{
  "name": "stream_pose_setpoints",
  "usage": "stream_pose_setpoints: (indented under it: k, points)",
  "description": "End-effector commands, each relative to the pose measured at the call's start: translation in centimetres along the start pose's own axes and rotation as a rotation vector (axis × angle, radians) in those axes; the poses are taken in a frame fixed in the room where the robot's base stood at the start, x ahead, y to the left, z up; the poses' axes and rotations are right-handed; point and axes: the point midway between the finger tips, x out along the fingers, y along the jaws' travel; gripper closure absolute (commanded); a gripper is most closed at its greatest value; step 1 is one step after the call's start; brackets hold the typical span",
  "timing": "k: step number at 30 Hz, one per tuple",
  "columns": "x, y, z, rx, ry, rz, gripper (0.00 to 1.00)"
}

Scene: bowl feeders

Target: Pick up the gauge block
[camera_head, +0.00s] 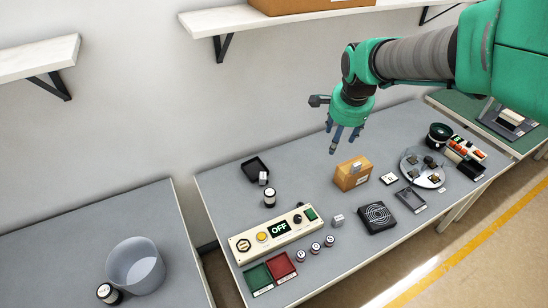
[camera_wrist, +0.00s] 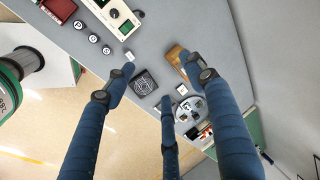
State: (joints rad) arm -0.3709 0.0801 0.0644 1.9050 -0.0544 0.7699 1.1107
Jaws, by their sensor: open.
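Several small grey blocks show, and I cannot tell for sure which is the gauge block. One grey block (camera_head: 338,220) stands on the table left of the black fan unit; it also shows in the wrist view (camera_wrist: 129,56). Another small block (camera_head: 356,168) is at the top of the brown box (camera_head: 352,175). A third pale block (camera_head: 263,178) stands at the black tray (camera_head: 255,169). My gripper (camera_head: 342,137) is high above the back of the table, fingers spread, empty and apart from everything. In the wrist view its fingers (camera_wrist: 165,85) frame the table.
The control panel (camera_head: 275,234) with an OFF display and the fan unit (camera_head: 377,217) stand near the front. A round white plate (camera_head: 423,180) with small parts is at right. A shelf (camera_head: 250,20) overhangs behind. The table centre has bare room.

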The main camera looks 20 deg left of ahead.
Motion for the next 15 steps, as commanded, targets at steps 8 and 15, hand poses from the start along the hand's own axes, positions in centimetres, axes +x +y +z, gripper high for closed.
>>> stream_pose_setpoints:
  k: [8, 15]
  points:
    - [7.0, -6.6, 2.5, 0.128, -0.027, 0.023, 0.45]
    - [13.4, -11.5, 5.8, 0.242, -0.044, 0.046, 0.45]
